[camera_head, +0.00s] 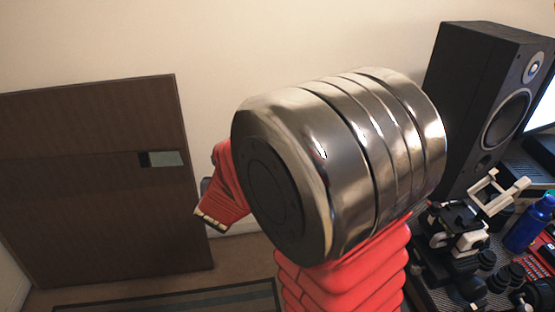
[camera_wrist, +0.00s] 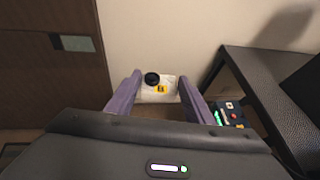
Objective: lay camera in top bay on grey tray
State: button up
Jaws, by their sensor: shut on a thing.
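In the wrist view, my gripper (camera_wrist: 160,77) has its two purple fingers on either side of a small white camera (camera_wrist: 146,95) with a round black lens and a yellow patch. The gripper is shut on the camera and holds it in front of a plain wall. In the head view my own arm fills the middle, and I cannot make out the camera there. I cannot make out the grey tray or its top bay in either view.
At the right of the head view stands a tall black speaker (camera_head: 467,95). A cluttered desktop below it holds a cream-and-black device (camera_head: 460,233), several dark round parts and a blue bottle (camera_head: 529,222). A brown door (camera_head: 95,200) is at the left. Open floor lies before it.

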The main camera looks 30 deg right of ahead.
jog(key=a+f+n+t+y, duration=0.1)
jog(key=a+f+n+y, duration=0.2)
jog(key=a, duration=0.9)
jog(key=shift+a+f, duration=0.15)
